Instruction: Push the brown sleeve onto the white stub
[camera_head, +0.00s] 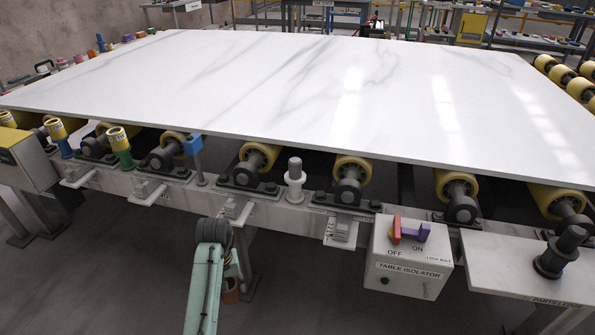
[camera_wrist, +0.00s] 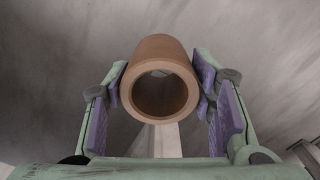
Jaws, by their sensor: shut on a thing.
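The brown sleeve (camera_wrist: 160,50) is a short hollow tube, held between the purple pads of my gripper (camera_wrist: 160,75) in the wrist view. Its open end faces the camera. In the head view the sleeve (camera_head: 231,291) shows partly behind my green arm, low in front of the table frame. The white stub (camera_head: 295,180) stands upright on the table's front rail, with a grey upper part and a white collar and base. My gripper and the sleeve are below and left of the stub, well apart from it.
A large white stone slab (camera_head: 290,85) lies on yellow rollers just behind the stub. A table isolator box (camera_head: 408,262) with a red and purple handle is to the right. A dark stub (camera_head: 561,252) stands on a plate at far right. A blue post (camera_head: 194,150) stands left.

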